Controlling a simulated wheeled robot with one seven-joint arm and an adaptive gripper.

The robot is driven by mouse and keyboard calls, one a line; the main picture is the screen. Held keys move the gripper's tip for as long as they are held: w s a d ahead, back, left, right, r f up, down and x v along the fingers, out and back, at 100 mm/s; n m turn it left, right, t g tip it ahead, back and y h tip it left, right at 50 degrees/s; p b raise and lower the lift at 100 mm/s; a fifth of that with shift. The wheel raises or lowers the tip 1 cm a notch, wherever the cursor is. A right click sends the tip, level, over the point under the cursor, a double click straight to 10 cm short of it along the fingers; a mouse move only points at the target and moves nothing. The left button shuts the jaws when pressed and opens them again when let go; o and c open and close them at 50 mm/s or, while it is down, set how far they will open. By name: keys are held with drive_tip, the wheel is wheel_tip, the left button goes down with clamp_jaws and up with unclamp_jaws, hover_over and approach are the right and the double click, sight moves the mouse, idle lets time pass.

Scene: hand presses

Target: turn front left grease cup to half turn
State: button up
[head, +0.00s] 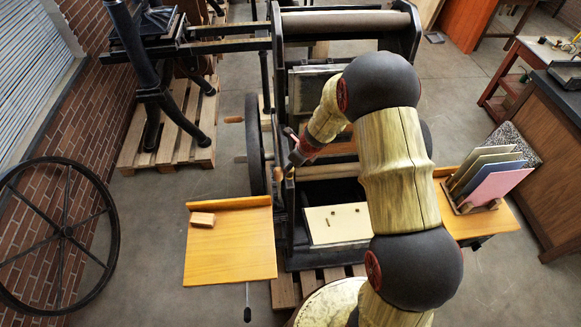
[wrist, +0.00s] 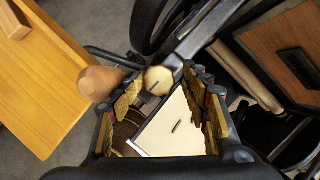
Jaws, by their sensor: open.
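The likely grease cup is a pale brass, many-sided cap (wrist: 158,80) with a dark line on its face, in the middle of the wrist view. It sits at the end of a dark metal bar of the press. My gripper (wrist: 163,92) is open, with a finger on either side of the cap and a gap to each. I cannot tell how deep the cap lies between them. In the head view my gripper (head: 294,155) is at the press's front left, and I cannot clearly make out the cup there.
A round wooden knob (wrist: 100,82) on a dark crank is close left of the cap. A wooden side table (head: 230,250) with a small block (head: 202,219) stands left of the press. A cream plate (head: 338,224) lies on the press bed. A flywheel (head: 254,145) is close by.

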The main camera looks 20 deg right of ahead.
drive_tip(key=shift+r, duration=0.1)
drive_tip(key=v, duration=0.7)
drive_tip(key=shift+s+r, duration=0.25)
drive_tip(key=shift+r, duration=0.1)
drive_tip(key=shift+d, duration=0.15)
